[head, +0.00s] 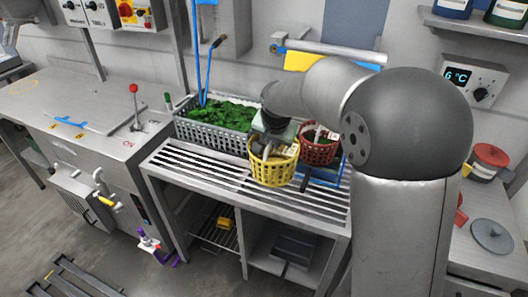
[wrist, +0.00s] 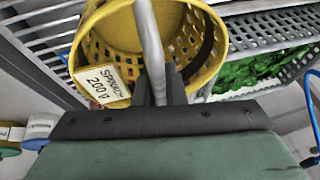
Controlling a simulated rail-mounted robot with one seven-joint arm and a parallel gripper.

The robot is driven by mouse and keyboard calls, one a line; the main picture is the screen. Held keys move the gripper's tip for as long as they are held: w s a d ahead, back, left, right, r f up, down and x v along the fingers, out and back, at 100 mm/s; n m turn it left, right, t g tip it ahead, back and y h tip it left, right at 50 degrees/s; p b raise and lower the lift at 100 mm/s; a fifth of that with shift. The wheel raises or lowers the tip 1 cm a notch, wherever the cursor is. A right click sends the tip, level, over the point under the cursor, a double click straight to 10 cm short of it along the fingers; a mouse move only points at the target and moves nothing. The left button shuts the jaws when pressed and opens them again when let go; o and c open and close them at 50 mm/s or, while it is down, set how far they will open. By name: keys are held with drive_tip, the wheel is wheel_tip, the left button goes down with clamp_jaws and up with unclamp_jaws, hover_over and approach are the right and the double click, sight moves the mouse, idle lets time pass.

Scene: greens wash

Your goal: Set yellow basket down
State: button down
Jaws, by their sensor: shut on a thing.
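The yellow basket (head: 272,166) is at the slatted metal rack in the middle of the head view. My gripper (head: 271,140) is above it, shut on its handle. In the wrist view the yellow basket (wrist: 112,40) hangs upright or nearly so in front of my gripper (wrist: 158,88), with the grey handle between the fingers. A tag on its rim reads "SPINACH 200 g". The part of the basket that I see inside looks empty. I cannot tell whether its base touches the slats.
The slatted rack (head: 205,172) has free room left of the yellow basket. A red basket (head: 318,150) stands close on its right. A grey crate of greens (head: 212,132) stands behind. A dark-handled tool lies near the yellow basket's right side. A machine with a red-knobbed lever (head: 133,90) is at left.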

sight(274, 155)
drive_tip(key=w+a+f, duration=0.1)
drive_tip(key=f, duration=0.1)
drive_tip(key=w+a+f, duration=0.1)
drive_tip(key=w+f, duration=0.1)
drive_tip(key=w+f+p, duration=0.1)
drive_tip(key=f, duration=0.1)
drive_tip(key=shift+w+a, duration=0.15)
drive_tip(key=shift+a, duration=0.25)
drive_tip(key=shift+f, duration=1.5)
drive_tip(key=shift+f, duration=0.2)
drive_tip(key=c, duration=1.5)
unclamp_jaws()
drive_tip(key=shift+r, duration=0.2)
